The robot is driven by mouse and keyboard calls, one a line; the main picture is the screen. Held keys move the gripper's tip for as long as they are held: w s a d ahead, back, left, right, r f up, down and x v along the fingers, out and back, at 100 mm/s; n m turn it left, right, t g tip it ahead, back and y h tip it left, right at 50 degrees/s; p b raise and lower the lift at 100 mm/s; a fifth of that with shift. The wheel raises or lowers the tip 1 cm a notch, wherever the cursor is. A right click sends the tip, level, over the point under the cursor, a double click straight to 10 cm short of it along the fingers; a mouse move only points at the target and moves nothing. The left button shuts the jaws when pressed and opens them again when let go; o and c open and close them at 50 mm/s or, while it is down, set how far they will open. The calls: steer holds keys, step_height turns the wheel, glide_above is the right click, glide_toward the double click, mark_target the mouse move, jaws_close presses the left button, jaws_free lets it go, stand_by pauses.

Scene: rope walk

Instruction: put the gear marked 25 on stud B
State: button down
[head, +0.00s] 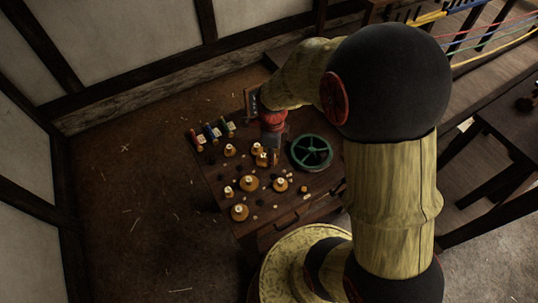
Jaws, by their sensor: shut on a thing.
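My gripper (273,154) points down over the wooden workbench (212,176), just left of the green wheel. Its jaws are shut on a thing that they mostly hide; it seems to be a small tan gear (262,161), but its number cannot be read. The marks on the gears and the stud letters are too small to read, so I cannot tell which is 25 or which is stud B.
Small colored spools (211,132) stand in a row at the back left. Small dark and pale pieces are scattered between the gears. The floor (130,200) left of the bench is open.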

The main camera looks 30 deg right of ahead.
steer(key=shift+r+p, duration=1.15)
steer(key=shift+r, duration=0.5)
steer(key=shift+f, duration=0.1)
